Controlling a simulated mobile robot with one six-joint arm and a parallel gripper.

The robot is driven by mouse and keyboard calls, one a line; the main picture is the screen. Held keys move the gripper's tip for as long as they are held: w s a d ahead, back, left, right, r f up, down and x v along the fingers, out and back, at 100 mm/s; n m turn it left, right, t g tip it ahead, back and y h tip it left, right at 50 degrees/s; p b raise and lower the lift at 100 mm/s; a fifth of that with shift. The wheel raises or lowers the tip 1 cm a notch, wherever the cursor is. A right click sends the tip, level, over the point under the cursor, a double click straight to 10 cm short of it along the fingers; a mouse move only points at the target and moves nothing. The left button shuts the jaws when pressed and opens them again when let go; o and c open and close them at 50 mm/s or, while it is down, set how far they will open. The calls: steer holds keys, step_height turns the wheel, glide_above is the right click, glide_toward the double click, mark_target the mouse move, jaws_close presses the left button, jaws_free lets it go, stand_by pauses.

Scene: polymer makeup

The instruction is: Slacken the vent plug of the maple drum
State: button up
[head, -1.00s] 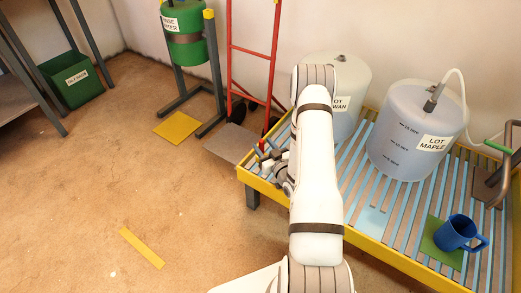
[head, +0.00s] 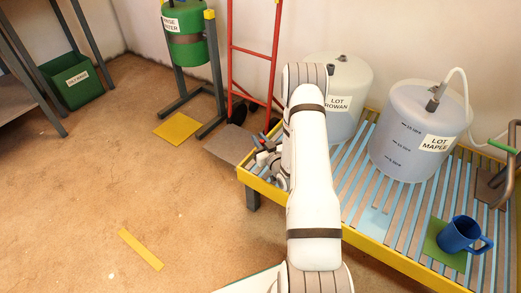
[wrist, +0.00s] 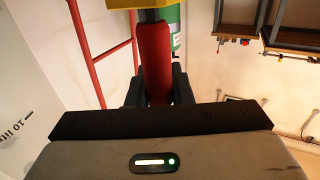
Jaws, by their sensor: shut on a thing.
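The maple drum (head: 400,130), a translucent white container labelled LOT MAPLE, stands upright on the slatted deck. A dark fitting (head: 433,104) with a pale hose sits at its top; I cannot tell the vent plug apart there. My gripper (head: 268,160) is at the deck's left end, well away from this drum and partly hidden by my arm. In the wrist view my gripper (wrist: 158,92) is shut on a red handle (wrist: 153,60) with a grey shaft above it. What tool it belongs to is unclear.
The rowan drum (head: 340,110) stands between my arm and the maple drum. A blue mug (head: 459,234) sits on a green mat (head: 437,250) at the deck's front. A red hand truck (head: 252,55) and the green rinse water drum (head: 186,45) stand behind left. The left floor is mostly clear.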

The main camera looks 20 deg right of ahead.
jaws_close()
